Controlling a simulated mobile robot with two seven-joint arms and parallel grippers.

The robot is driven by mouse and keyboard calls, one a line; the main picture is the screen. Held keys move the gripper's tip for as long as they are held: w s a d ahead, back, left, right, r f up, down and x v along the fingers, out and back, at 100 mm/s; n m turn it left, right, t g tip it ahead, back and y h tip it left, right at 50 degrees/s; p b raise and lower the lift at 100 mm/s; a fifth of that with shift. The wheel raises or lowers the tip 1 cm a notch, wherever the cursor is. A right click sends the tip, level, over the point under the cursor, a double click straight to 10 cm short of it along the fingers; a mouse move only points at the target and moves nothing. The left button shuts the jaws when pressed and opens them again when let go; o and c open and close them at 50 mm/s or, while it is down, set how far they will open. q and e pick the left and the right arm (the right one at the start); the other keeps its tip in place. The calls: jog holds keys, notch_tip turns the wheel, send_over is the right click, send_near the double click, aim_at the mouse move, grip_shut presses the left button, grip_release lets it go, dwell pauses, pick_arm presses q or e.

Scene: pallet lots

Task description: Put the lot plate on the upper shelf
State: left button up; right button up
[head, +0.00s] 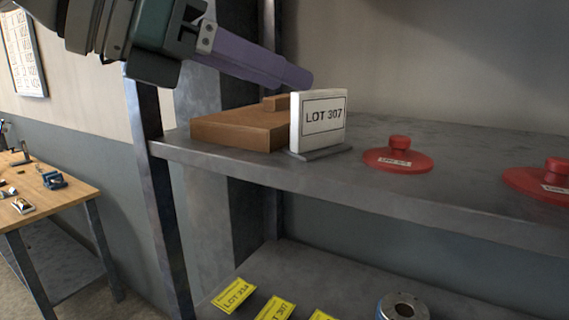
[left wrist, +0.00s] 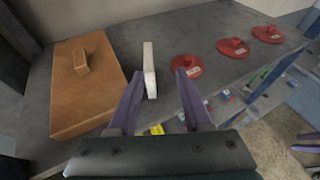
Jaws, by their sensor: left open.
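The lot plate (head: 323,117), white and marked LOT 307, stands upright on a thin grey foot near the front edge of the upper shelf (head: 455,165). My left gripper (head: 303,78) reaches in from the upper left, its purple fingertips by the plate's upper left edge. In the left wrist view the lot plate (left wrist: 150,70) shows edge-on between the open fingers (left wrist: 162,78), closer to the left finger. I see a gap on the right; contact on the left is unclear. Purple shapes at that view's right edge may be my right gripper (left wrist: 306,142); its opening is unclear.
A brown box (head: 240,128) with a small block on top stands just left of the plate. Several red lids, one nearest (head: 398,158), lie to its right. A workbench (head: 40,195) is at left.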

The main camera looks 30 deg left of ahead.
pick_arm(q)
jog(key=s+d+r+h, duration=0.3)
jog(key=d+r+h, duration=0.1)
jog(key=d+h, duration=0.25)
notch_tip(320, 180, up, 6)
jog(key=s+a+n+t+h, duration=0.2)
jog(key=n+t, duration=0.5)
jog(key=n, duration=0.3)
jog(key=w+a+f+n+t+y, duration=0.1)
jog(key=a+f+n+t+y, duration=0.1)
jog(key=a+n+y, duration=0.5)
jog(key=w+a+f+n+t+y, duration=0.1)
jog(key=a+f+n+t+y, duration=0.15)
jog(key=n+y, duration=0.8)
jog(key=s+a+f+n+g+y, duration=0.1)
jog(key=a+f+n+g, duration=0.1)
jog(key=f+n+g, duration=0.45)
jog(key=s+a+f+n+g+y, duration=0.1)
jog(key=s+a+f+n+g, duration=0.15)
jog(key=f, duration=0.75)
jog(key=s+d+f+n+g+h, duration=0.1)
jog(key=s+d+f+g+h, duration=0.1)
jog(key=s+d+f+g, duration=0.2)
jog(key=s+d+f+n+g+h, duration=0.1)
jog(key=s+d+f+g, duration=0.4)
jog(key=s+f, duration=0.6)
jog(key=shift+s+d+f+g+h, duration=0.15)
jog(key=shift+d+f+g+h, duration=0.2)
jog(key=shift+g+h, duration=0.65)
